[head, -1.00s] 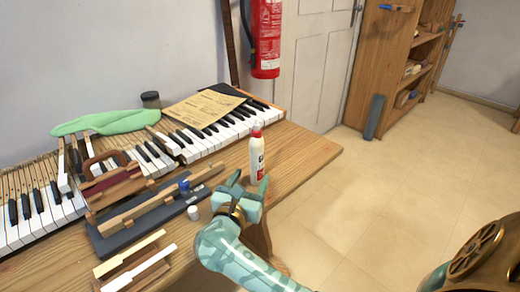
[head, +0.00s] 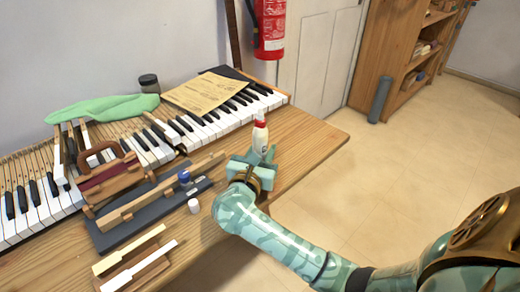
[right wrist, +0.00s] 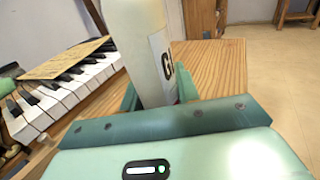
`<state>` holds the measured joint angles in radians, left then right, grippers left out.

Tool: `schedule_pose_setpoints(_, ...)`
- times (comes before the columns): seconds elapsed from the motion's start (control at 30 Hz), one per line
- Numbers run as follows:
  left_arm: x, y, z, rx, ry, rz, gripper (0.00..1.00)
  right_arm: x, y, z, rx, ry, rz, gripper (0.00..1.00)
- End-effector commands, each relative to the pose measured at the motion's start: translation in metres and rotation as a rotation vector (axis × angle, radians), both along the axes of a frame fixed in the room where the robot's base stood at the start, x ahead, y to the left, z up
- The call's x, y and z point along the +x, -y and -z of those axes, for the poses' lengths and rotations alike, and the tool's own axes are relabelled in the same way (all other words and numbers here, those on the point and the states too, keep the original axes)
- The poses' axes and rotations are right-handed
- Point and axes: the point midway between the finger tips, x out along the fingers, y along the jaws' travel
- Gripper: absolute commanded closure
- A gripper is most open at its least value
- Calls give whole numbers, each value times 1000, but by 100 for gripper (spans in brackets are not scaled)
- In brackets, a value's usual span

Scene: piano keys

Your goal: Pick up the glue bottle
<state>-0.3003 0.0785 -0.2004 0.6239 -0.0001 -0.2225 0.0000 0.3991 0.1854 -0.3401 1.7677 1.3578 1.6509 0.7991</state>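The glue bottle (head: 261,136) is white with a red cap and stands upright near the right end of the wooden table. My right gripper (head: 261,155) is at the bottle from the front, with one finger on each side of it. In the right wrist view the bottle (right wrist: 150,45) fills the space between the teal fingers (right wrist: 158,92), which appear to touch its sides, and dark lettering shows on its label. The bottle's base is hidden behind the gripper, and its top is cut off in the wrist view. My left gripper is not in view.
Piano keys (head: 222,125) run along the back of the table (head: 312,136), with a paper sheet (head: 205,92) on them. A small white cap (head: 194,206), a blue-capped item (head: 184,177) and wooden strips (head: 130,262) lie to the left. The table's right end is clear.

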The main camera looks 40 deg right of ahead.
Motion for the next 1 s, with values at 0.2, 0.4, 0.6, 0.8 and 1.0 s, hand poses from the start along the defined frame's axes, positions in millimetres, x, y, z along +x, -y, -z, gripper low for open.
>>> schedule_pose_setpoints(0.2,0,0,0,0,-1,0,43,0,0,1,2,-2,1,91)
schedule_pose_setpoints(0.4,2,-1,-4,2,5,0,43,0,0,-8,4,0,0,91)
schedule_pose_setpoints(0.6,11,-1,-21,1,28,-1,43,-6,-1,-44,4,6,-1,91)
schedule_pose_setpoints(0.8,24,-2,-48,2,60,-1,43,-48,-3,-95,5,9,0,91)
schedule_pose_setpoints(1.0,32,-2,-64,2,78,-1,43,-100,-6,-117,3,1,0,91)
